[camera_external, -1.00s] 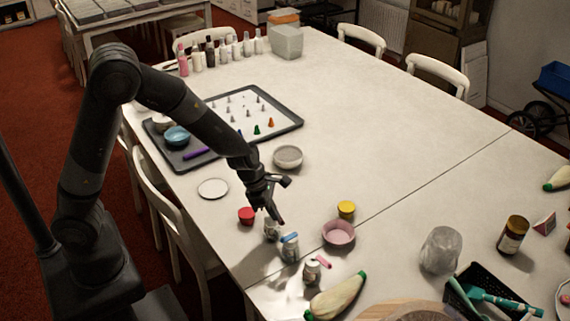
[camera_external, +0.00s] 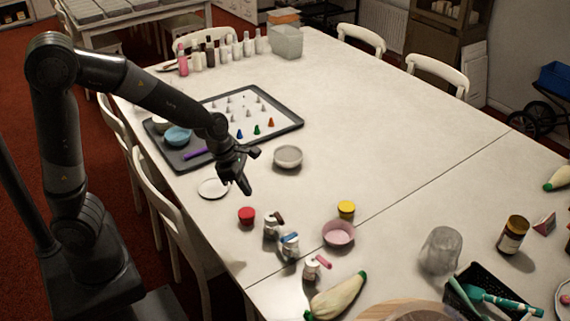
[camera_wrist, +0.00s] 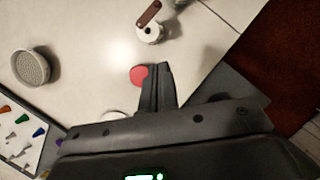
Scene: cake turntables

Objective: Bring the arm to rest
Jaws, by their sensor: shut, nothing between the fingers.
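My gripper (camera_external: 246,188) is shut and empty. It hangs in the air above the table (camera_external: 372,135), near the white saucer (camera_external: 213,188) and left of the grey-white bowl (camera_external: 288,157). In the wrist view, my gripper (camera_wrist: 168,70) shows its fingers together, with the red jar (camera_wrist: 139,75) just behind the tips. In the external view, the red jar (camera_external: 247,215) stands below my gripper, apart from it. My arm reaches over the table from the left.
Small jars, one with a brown piece on top (camera_external: 273,227), one with blue (camera_external: 290,245) and one with pink (camera_external: 314,268), stand near the front edge. A pink bowl (camera_external: 338,233) and yellow jar (camera_external: 346,209) are beside them. A dark tray (camera_external: 285,124) holds piping tips. The table's middle is clear.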

